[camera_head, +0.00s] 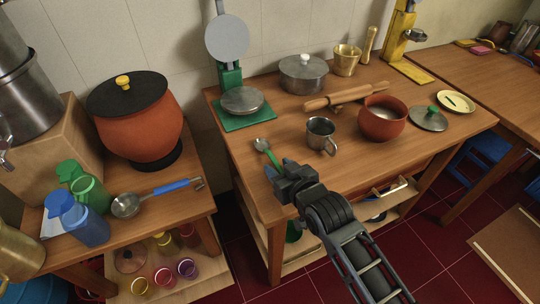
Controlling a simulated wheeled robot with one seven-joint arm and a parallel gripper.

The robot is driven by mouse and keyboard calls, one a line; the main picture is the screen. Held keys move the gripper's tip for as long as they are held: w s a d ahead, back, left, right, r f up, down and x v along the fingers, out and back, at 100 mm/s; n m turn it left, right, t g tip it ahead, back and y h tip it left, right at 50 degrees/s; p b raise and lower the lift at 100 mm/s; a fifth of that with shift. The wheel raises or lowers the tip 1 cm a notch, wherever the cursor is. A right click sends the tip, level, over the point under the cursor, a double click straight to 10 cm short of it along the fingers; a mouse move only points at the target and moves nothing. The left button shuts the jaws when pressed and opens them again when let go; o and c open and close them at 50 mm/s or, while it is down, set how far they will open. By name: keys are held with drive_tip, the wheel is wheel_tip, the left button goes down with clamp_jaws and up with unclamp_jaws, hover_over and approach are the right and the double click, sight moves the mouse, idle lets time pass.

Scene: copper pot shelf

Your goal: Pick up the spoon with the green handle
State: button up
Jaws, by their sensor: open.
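The spoon with the green handle (273,157) lies on the wooden table, near its left front part. Its metal bowl (261,143) points up and left, and the lower end of the handle is hidden behind my gripper. My gripper (274,172) is open, with its fingers at the handle's near end. I cannot tell whether the fingers touch the handle or stand above it.
A metal cup (320,135) stands right of the spoon, with a clay pot (381,118) beyond it. A green press (241,101) and a rolling pin (345,97) lie behind. A blue-handled ladle (160,190) rests on the left table. A gap separates the tables.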

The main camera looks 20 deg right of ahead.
drive_tip(key=shift+w+f, duration=0.15)
drive_tip(key=shift+w, duration=0.2)
drive_tip(key=shift+c, duration=0.2)
clamp_jaws()
